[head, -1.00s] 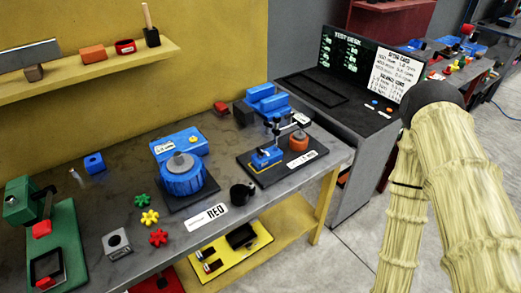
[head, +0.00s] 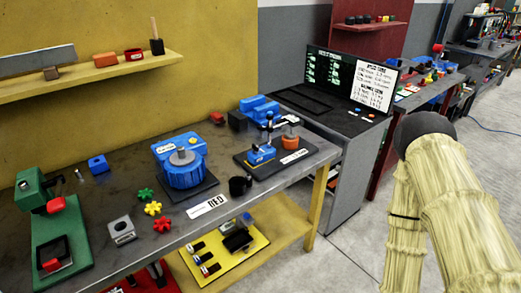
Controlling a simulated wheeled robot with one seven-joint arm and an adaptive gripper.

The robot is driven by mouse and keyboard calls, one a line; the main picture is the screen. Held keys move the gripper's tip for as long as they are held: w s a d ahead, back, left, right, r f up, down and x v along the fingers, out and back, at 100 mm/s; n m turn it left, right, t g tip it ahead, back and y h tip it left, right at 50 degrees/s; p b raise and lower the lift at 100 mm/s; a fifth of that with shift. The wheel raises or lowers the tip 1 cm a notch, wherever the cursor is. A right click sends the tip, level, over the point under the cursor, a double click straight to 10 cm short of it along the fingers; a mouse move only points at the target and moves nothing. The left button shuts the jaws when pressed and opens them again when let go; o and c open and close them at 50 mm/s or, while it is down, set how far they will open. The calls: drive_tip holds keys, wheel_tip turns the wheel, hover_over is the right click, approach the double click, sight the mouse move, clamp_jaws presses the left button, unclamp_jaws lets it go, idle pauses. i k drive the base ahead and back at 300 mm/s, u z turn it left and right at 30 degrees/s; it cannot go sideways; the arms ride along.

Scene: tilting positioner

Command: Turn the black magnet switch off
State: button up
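A blue block-like base (head: 262,155) with an upright post and clamp arm stands on a black plate (head: 258,168) at the right end of the workbench. A small orange round part (head: 291,143) sits on the same plate, beside the post. The black magnet switch is too small to make out for sure in the head view. My arm, in a pale yellow sleeve, fills the right side of the picture, well apart from the bench. My gripper is not in view.
The grey workbench (head: 110,188) also holds a blue rotary unit (head: 184,170), a green press (head: 52,232), a black cup (head: 240,186) and star-shaped knobs (head: 153,208). A dark test desk (head: 345,128) stands behind right. Open floor (head: 345,240) lies right of the bench.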

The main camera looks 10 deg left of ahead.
sight(256, 149)
drive_tip(key=z, duration=1.3)
drive_tip(key=i, duration=1.05)
drive_tip(key=u, duration=0.95)
